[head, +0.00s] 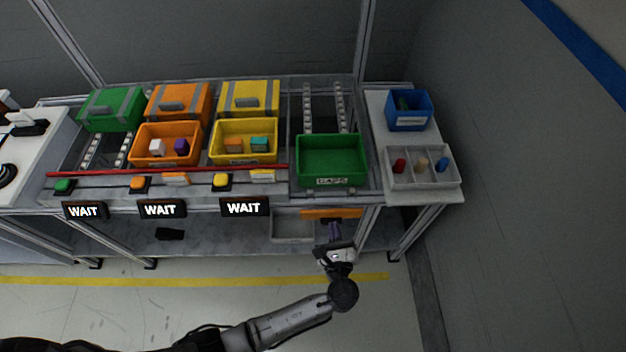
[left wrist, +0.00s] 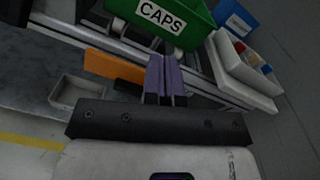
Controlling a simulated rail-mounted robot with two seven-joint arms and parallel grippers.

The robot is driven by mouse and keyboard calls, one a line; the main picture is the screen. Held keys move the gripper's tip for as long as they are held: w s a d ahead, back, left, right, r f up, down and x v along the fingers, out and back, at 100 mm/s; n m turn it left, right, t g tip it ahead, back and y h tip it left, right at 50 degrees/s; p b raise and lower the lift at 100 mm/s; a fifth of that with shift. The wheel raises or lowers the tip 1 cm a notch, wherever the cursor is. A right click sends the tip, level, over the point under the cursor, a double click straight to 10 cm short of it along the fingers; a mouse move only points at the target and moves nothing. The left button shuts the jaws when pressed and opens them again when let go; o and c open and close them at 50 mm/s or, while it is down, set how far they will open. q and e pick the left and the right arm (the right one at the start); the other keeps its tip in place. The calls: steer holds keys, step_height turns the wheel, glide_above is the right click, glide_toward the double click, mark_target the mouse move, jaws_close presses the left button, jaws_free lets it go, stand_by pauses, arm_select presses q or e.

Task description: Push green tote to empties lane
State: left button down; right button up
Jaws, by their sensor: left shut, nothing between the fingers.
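The green tote (head: 332,160), labelled CAPS and empty inside, sits upright at the front end of a roller lane (head: 307,105); the bare rollers run back behind it. Its front also shows in the left wrist view (left wrist: 192,22). My left gripper (head: 334,228) is shut and empty, just in front of and below the tote. In the left wrist view its purple fingers (left wrist: 164,76) are together and point toward the rack's front edge, apart from the tote. No sign naming the empties lane is readable. My right gripper is not in view.
An orange bin (head: 166,157) and a yellow bin (head: 243,155), both holding blocks, stand left of the tote behind a red bar (head: 120,173). An orange plate (head: 331,213) lies below the tote's lane. A side table with a blue bin (head: 408,124) and grey divided tray (head: 422,181) stands right.

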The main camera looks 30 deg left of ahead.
arm_select(q)
steer(key=m, duration=0.3)
steer(key=m+b, duration=0.1)
steer(key=b, duration=0.2)
glide_toward(332, 178)
steer(key=shift+h, duration=0.3)
steer(key=x, duration=0.6)
steer(key=shift+a+r, duration=0.1)
steer(key=shift+a, duration=0.05)
steer(key=shift+w+a, duration=0.4)
steer(key=shift+w, duration=0.2)
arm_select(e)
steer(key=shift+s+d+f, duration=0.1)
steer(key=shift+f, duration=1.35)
